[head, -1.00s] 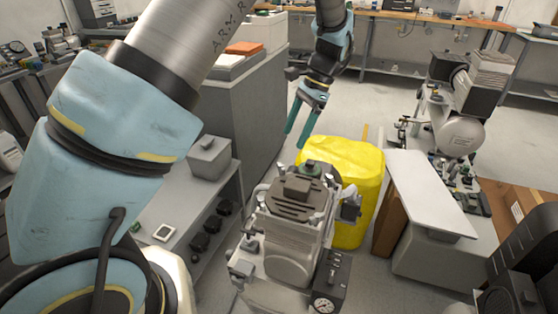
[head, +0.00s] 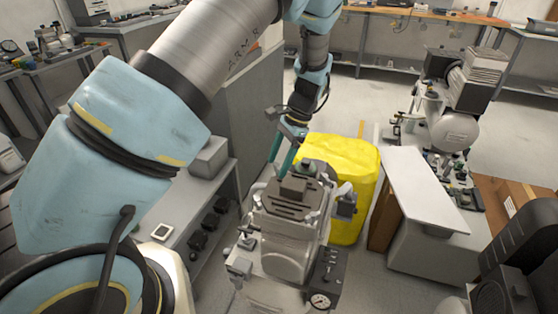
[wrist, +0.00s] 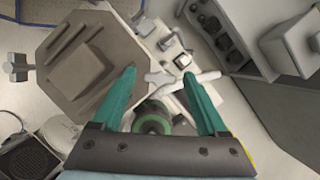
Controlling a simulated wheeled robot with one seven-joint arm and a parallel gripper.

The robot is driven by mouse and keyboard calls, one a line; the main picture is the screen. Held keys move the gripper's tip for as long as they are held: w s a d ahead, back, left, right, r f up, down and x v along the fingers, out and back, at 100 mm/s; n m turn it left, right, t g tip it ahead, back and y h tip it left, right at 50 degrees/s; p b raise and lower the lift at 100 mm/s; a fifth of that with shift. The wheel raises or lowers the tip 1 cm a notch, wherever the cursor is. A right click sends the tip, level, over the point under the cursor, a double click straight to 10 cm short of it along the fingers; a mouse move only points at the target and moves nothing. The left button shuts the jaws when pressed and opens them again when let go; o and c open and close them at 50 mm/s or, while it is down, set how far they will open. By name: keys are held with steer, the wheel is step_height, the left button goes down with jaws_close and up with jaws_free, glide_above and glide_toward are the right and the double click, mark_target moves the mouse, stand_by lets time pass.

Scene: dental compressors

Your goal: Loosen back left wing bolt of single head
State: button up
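The single-head compressor (head: 292,225) stands in the middle of the head view, its dark ribbed head cover (head: 290,200) on top. My gripper (head: 281,160) is over the back of that head, pointing down. In the wrist view my gripper (wrist: 158,78) is open, with teal fingers spread at the edge of the octagonal head cover (wrist: 85,60). A pale wing-shaped bolt (wrist: 160,77) shows between and just beyond the fingertips; I cannot tell whether they touch it. Another wing bolt (wrist: 18,68) shows at the cover's left edge. In the head view the back bolts are partly hidden.
A yellow container (head: 345,180) stands right behind the compressor. A grey cabinet (head: 235,110) and low shelf (head: 190,210) are at the left. A pressure gauge (head: 319,301) is at the front. Another compressor (head: 455,130) stands at the right. Open floor lies behind.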

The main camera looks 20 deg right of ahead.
jaws_close()
stand_by(0.4)
steer(key=shift+n, duration=0.4)
steer(key=n+g+p, duration=0.1)
steer(key=n, duration=0.2)
steer(key=shift+w+r, duration=0.1)
steer(key=shift+w, duration=0.05)
steer(key=n+g, duration=0.1)
steer(key=n, duration=0.1)
steer(key=n+g+h, duration=0.1)
steer(key=n, duration=0.2)
steer(key=shift+w, duration=0.1)
steer(key=n+h, duration=0.1)
steer(key=n, duration=0.1)
steer(key=n+g+h, duration=0.1)
steer(key=n, duration=0.2)
steer(key=shift+a+p, duration=0.2)
steer(key=shift+p, duration=0.2)
steer(key=shift+w+n+h, duration=0.1)
steer(key=shift+n+h, duration=0.6)
steer(key=shift+n, duration=1.3)
steer(key=shift+a, duration=0.1)
